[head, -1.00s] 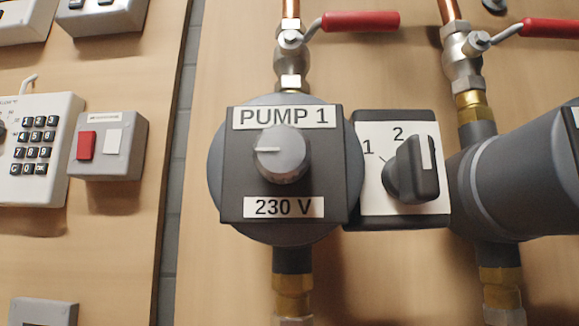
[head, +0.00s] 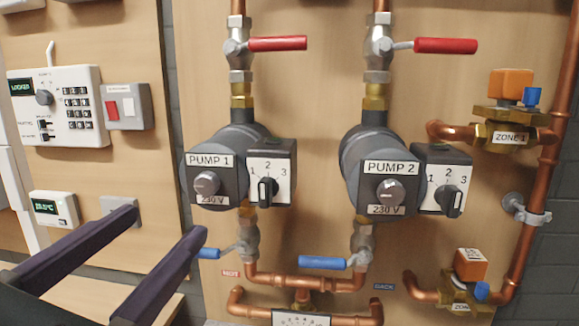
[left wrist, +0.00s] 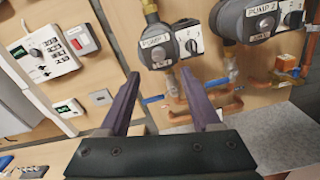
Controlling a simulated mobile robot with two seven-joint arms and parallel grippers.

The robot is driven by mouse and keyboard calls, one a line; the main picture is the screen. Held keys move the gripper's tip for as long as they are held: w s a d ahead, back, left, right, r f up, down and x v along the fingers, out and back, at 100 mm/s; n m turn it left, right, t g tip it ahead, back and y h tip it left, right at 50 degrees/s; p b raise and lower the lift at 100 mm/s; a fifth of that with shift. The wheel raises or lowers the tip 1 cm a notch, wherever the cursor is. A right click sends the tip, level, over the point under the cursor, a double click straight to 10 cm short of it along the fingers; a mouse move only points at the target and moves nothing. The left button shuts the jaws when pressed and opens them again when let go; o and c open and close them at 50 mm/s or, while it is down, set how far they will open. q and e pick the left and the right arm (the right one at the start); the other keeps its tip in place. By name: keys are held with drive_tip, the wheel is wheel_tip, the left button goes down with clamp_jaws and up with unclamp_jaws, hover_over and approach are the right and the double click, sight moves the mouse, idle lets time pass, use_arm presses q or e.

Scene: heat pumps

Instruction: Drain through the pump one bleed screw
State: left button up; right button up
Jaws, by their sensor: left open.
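Pump 1 (head: 225,150) is mounted on the wooden board, with a round silver bleed screw (head: 207,184) on its dark front between the "PUMP 1" and "230 V" labels. Pump 2 (head: 370,150) is to its right with its own silver screw (head: 390,192). Each has a speed knob beside it; Pump 1's knob (head: 268,190) has a 1-2-3 dial. My left gripper (head: 172,225) is open and empty, below and left of Pump 1, apart from it. In the left wrist view its fingers (left wrist: 168,92) point toward the board below Pump 1 (left wrist: 155,45). My right gripper is not in view.
Red-handled valves (head: 278,43) sit above the pumps and blue-handled valves (head: 210,253) below. Copper pipes (head: 300,282) run under them. Zone valves (head: 508,135) are at right.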

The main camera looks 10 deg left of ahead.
sight(205, 186)
use_arm(q)
drive_tip(key=w+p, duration=0.1)
drive_tip(key=w, duration=0.8)
clamp_jaws()
idle(0.4)
